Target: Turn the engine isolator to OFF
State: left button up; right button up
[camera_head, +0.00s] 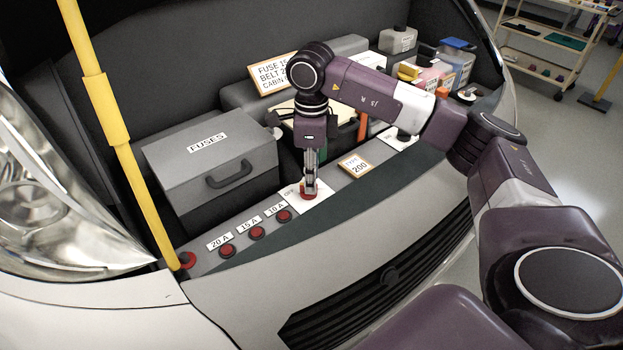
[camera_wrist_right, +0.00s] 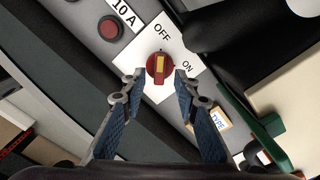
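The engine isolator is a red knob (camera_wrist_right: 159,70) with a yellow mark on a white plate (camera_wrist_right: 182,50). In the right wrist view OFF is printed above the knob and ON to its right. The yellow mark lies on the knob's upper part, on the side towards OFF. My right gripper (camera_wrist_right: 159,76) is open, with one fingertip on each side of the knob and a small gap showing at each. In the head view my right gripper (camera_head: 310,182) points down over the plate and partly hides the knob (camera_head: 308,192). My left gripper is not in view.
Red buttons marked 10 A (camera_head: 284,215), 15 A (camera_head: 257,232) and 20 A (camera_head: 227,250) line the ledge left of the plate. A grey FUSES box (camera_head: 215,165) stands behind them. A TYPE 200 card (camera_head: 354,165) lies to the right. A yellow pole (camera_head: 115,130) rises at left.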

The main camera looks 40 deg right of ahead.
notch_tip(320, 180, up, 11)
jog(key=shift+f, duration=0.15)
dwell(0.5)
